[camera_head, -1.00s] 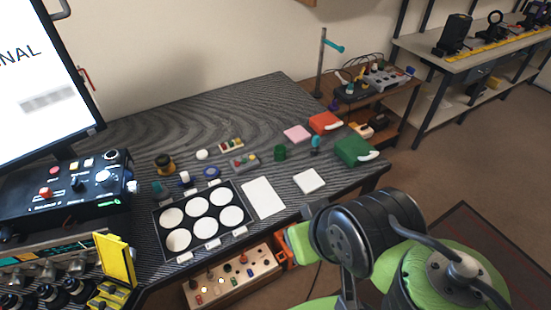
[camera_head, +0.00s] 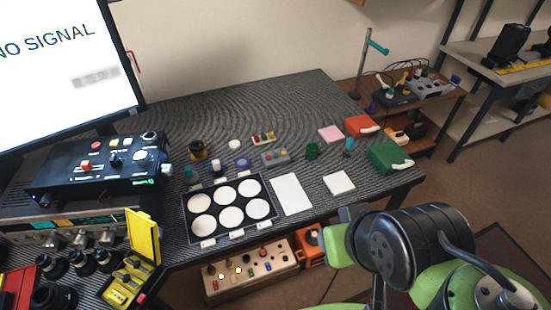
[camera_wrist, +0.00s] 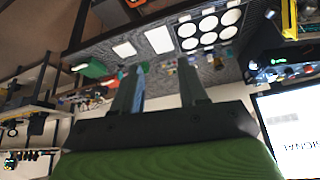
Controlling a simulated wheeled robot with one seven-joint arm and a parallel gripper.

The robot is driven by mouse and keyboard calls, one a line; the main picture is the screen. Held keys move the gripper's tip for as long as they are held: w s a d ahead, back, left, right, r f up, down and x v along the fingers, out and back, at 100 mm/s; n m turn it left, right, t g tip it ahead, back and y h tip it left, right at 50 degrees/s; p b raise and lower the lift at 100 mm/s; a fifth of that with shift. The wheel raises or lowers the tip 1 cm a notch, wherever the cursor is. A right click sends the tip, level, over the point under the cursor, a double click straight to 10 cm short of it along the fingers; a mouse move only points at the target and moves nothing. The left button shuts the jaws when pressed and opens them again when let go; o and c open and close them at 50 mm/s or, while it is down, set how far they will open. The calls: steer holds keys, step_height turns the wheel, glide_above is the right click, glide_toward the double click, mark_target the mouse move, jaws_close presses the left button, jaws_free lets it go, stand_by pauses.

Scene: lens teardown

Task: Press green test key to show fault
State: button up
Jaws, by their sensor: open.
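My gripper (camera_wrist: 162,68) is open and empty in the wrist view, with two dark fingers apart and nothing between them. The wrist view is upside down and shows the table from a distance. A black control console (camera_head: 98,166) with several coloured buttons and knobs stands at the left of the table in the head view. I cannot tell which key is the green test key. The monitor (camera_head: 60,62) reads "NO SIGNAL". My gripper is apart from all of these.
A black tray with white discs (camera_head: 229,234), a white pad (camera_head: 291,194) and a green case (camera_head: 390,157) lie on the table (camera_head: 230,105). A yellow open box (camera_head: 141,240) stands at front left. A wooden panel with knobs (camera_head: 250,277) sits below the table edge.

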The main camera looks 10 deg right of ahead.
stand_by(0.4)
jaws_close()
stand_by(1.6)
